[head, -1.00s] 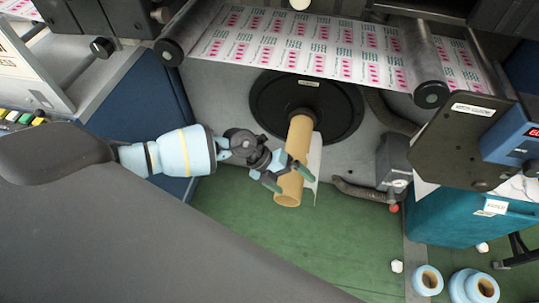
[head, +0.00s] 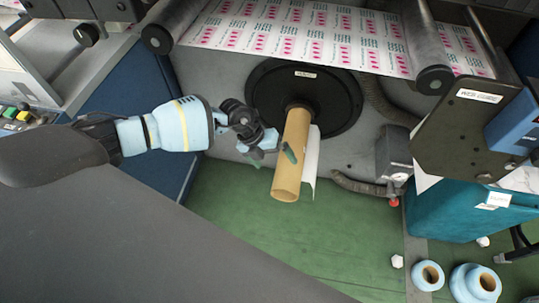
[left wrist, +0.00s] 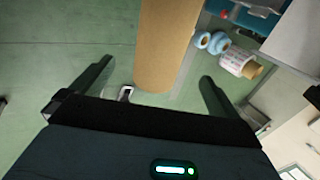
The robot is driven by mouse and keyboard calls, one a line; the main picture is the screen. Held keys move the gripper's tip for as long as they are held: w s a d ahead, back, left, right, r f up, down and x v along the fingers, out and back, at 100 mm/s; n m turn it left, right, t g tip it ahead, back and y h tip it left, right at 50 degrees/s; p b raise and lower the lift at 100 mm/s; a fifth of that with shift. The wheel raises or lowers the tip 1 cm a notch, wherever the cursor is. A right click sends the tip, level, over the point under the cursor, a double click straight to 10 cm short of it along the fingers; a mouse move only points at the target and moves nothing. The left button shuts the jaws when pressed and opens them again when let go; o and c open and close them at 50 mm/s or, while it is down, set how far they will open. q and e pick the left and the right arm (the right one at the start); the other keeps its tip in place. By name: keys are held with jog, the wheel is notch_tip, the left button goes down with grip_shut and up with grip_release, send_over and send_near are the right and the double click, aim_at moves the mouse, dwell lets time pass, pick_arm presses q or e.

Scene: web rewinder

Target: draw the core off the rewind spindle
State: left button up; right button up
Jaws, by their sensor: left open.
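The core (head: 293,150) is a tan cardboard tube on the rewind spindle, in front of a round black disc (head: 262,95). Its free end points toward the bottom of the head view; the spindle inside is hidden. My left gripper (head: 273,157) is open, one finger left of the core and the other overlapping it in the picture. In the left wrist view, the core (left wrist: 166,40) shows between the spread fingers of my left gripper (left wrist: 152,80), with a gap on each side. I cannot tell its depth between them. My right gripper is not in view.
A white strip (head: 311,155) hangs right of the core. The printed web (head: 300,35) and a roller (head: 428,55) lie above. A grey box with a red knob (head: 394,165) stands right. Blue-white rolls (head: 428,276) lie at lower right. Green floor (head: 330,230) below is clear.

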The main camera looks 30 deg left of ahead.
aim_at(282, 170)
pick_arm(q)
jog(key=b+x, duration=0.3)
jog(key=x, duration=0.1)
jog(key=shift+a, duration=0.1)
jog(key=shift+b+x, duration=0.55)
jog(key=shift+x, duration=0.65)
jog(key=shift+b+x, duration=0.8)
jog(key=shift+x, duration=0.7)
jog(key=shift+c, duration=0.4)
jog(key=c, duration=1.2)
jog(key=shift+r+p, duration=0.25)
jog(key=shift+p, duration=0.15)
